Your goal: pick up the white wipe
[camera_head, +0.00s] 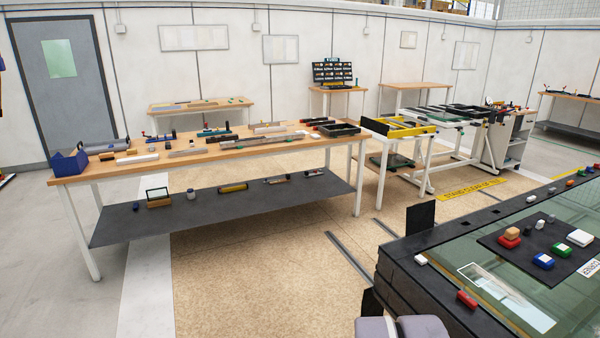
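A white folded pad (580,238), which looks like the white wipe, lies on the dark mat (519,257) on the glass-topped bench at the right. It sits behind a green block (562,250) and a blue block (543,261). A smaller white block (421,260) lies on the bench's dark left edge; I cannot tell what it is. My gripper does not show. Grey rounded shapes at the bottom edge seem to be parts of my own arm.
The glass-topped bench (450,284) fills the lower right. A red block (466,299) lies near its front edge, and a red block with a tan top (510,237) on the mat. A long wooden workbench (240,151) with tools stands behind. The floor (250,270) between is clear.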

